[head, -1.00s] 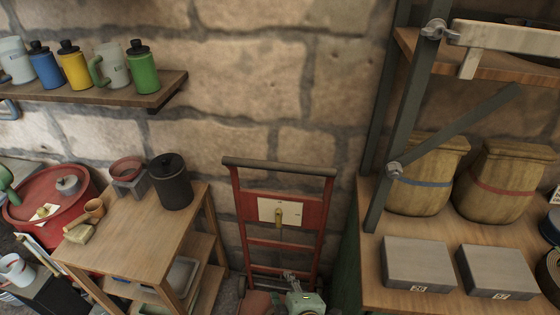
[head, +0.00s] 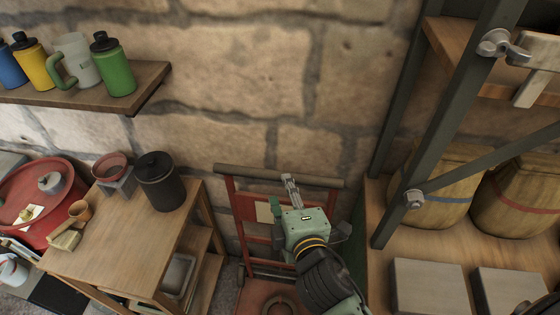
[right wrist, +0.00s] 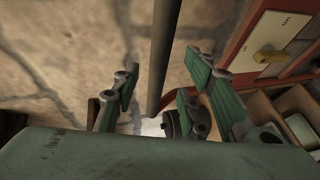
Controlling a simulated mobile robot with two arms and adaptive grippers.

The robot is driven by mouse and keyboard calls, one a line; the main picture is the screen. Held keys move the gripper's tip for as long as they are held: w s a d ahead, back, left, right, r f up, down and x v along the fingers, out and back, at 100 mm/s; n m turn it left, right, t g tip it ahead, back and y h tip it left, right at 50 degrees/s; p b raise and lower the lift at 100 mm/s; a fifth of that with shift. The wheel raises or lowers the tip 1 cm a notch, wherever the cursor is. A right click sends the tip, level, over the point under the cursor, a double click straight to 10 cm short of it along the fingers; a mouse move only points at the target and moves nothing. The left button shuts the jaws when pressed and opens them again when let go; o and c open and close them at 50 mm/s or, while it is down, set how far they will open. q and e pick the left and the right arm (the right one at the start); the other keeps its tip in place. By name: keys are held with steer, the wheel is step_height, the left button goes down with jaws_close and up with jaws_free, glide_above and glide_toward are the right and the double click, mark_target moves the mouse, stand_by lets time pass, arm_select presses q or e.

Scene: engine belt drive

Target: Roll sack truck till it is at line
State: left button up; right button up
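The red sack truck (head: 246,207) stands upright against the stone wall, with a dark crossbar handle (head: 240,175) on top and a pale plate on its frame. My right gripper (head: 284,194) is in front of its upper frame, just below the handle, and hides part of it. In the right wrist view, its green fingers (right wrist: 163,95) are spread apart. The dark handle (right wrist: 165,45) shows in the gap between them; I cannot tell if it touches them. The red frame (right wrist: 240,40) is at the right. My left gripper is not in view. No line shows on the floor.
A wooden table (head: 120,230) with a black canister (head: 159,182) stands close on the left. A shelving rack (head: 430,130) with barrels (head: 435,190) and grey blocks (head: 428,285) is close on the right. A wall shelf (head: 125,95) holds bottles.

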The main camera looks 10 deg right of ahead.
mark_target(279, 176)
steer(key=p+x, duration=0.1)
steer(key=x, duration=0.5)
steer(key=shift+w+a+r, duration=0.1)
steer(key=shift+w+p, duration=0.3)
steer(key=c, duration=0.8)
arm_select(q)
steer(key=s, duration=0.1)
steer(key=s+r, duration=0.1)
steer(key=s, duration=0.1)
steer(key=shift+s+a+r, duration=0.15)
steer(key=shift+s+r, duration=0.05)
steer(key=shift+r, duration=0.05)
arm_select(e)
jaws_close()
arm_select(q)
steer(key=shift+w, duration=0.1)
